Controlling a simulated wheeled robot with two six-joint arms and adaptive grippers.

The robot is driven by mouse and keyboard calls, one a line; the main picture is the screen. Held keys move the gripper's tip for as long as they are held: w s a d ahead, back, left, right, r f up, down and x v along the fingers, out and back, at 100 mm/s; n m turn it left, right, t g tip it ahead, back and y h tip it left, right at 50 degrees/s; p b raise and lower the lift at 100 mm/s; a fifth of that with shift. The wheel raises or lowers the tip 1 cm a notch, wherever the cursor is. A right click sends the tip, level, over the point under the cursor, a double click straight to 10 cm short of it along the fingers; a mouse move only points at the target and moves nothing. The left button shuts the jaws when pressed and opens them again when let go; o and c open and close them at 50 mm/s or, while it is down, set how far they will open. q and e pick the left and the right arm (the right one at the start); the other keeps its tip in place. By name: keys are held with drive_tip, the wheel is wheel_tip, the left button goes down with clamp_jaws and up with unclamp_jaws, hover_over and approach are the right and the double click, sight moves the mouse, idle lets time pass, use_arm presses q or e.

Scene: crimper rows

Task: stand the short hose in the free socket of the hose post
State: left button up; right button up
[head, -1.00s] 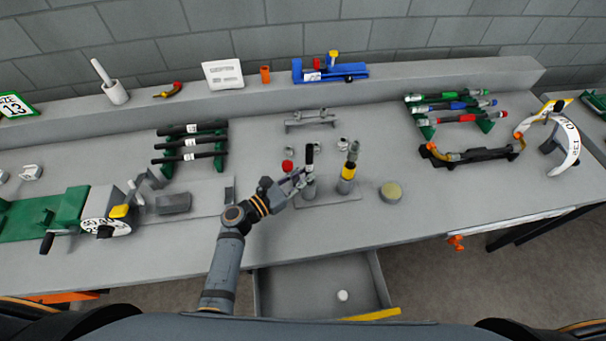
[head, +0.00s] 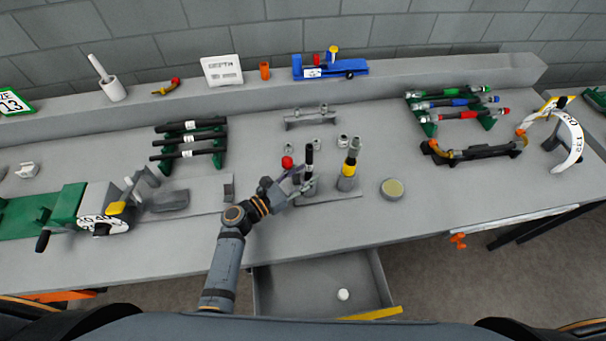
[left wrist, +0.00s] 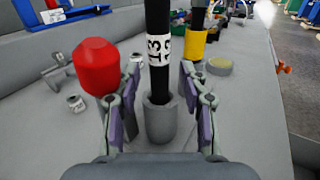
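The short black hose (head: 309,157) with a white label stands upright in a grey cup-like socket of the hose post; the hose (left wrist: 159,70) and socket (left wrist: 160,121) show large in the left wrist view. The socket hides the hose's lower end. My left gripper (left wrist: 160,104) is open, its fingers on either side of the hose and socket with gaps visible; it also shows in the head view (head: 302,185). To the right on the same base plate (head: 328,197) stands a yellow-banded post (head: 347,178) with a metal top. My right gripper is not in view.
A red cap (head: 287,162) sits just left of the hose. Small metal fittings (head: 342,141) stand behind, and a round tin (head: 392,188) stands right. A rack of black hoses (head: 192,143) is left. An open drawer (head: 280,290) is below the front edge.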

use_arm(q)
drive_tip(key=shift+s, duration=0.1)
drive_tip(key=v, duration=1.1)
drive_tip(key=shift+s+a, duration=0.25)
drive_tip(key=shift+a, duration=0.1)
